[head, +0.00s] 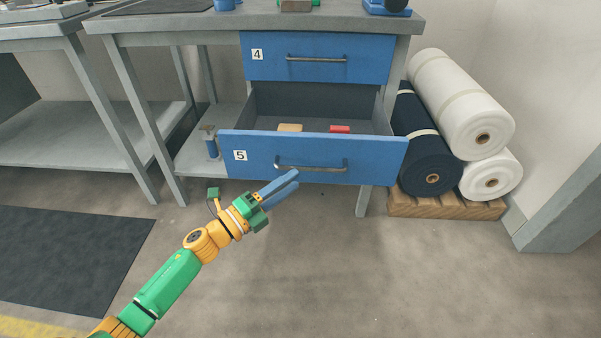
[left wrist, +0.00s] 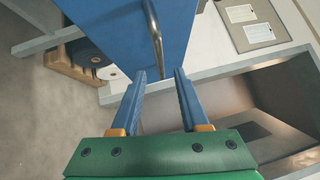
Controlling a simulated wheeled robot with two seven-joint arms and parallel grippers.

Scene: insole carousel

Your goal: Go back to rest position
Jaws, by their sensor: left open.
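My left gripper (head: 282,187) is open and empty, with its blue fingers just in front of the lower blue drawer (head: 260,160), which is marked 5. The drawer is pulled out, and a tan block and a red block show inside it. The fingertips overlap the lower edge of the drawer front in the head view, below the left part of its handle. In the left wrist view the two fingers (left wrist: 160,88) are apart, with nothing between them, and the drawer's handle (left wrist: 154,35) is ahead of them. My right gripper is in neither view.
The closed drawer 4 (head: 300,70) sits above, under the grey workbench top (head: 150,24). White and dark rolls (head: 455,100) lie on a wooden pallet (head: 450,207) at the right. A dark mat (head: 70,250) lies at the left. The floor in front is clear.

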